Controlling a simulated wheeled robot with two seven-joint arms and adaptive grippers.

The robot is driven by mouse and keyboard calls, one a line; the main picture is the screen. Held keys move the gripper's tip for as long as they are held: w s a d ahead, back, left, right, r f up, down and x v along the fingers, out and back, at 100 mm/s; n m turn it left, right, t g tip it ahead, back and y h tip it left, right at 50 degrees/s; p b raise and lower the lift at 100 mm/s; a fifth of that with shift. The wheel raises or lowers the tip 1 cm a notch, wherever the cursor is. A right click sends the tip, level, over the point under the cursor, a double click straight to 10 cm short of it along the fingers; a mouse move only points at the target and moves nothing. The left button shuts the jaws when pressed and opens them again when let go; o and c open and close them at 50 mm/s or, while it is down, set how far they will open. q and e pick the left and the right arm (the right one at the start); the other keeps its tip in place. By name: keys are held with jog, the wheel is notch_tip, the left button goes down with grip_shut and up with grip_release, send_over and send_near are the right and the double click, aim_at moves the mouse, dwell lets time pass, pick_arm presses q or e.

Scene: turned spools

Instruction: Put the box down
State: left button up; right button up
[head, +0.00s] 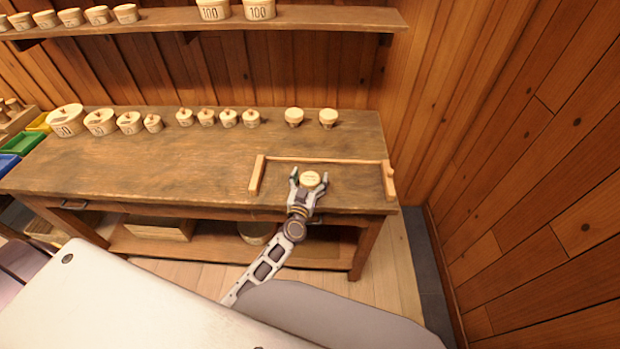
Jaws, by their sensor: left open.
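A small round cream-lidded box (310,179) is on the wooden bench (190,168), inside a low wooden frame with rails at the back and sides (322,160). My left gripper (309,180) is open, with one finger on each side of the box. The fingers appear spread apart from it, though contact on the near side is hard to tell. The underside of the box is hidden, but it appears to rest on the bench top. My right gripper is not in view.
Several lidded boxes (207,117) stand in a row along the back of the bench. A shelf (170,22) above holds more tubs. Coloured bins (27,143) stand at the left. A plank wall (530,160) is at the right. The bench's left middle is clear.

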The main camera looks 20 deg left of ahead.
aim_at(307, 186)
pick_arm(q)
jog(key=shift+r, duration=0.1)
jog(key=shift+s+d, duration=0.2)
jog(key=shift+s, duration=1.75)
jog(key=shift+s+d, duration=0.2)
jog(key=shift+s, duration=2.1)
jog(key=s, duration=0.3)
jog(key=shift+s+d, duration=0.15)
jog(key=shift+s, duration=0.1)
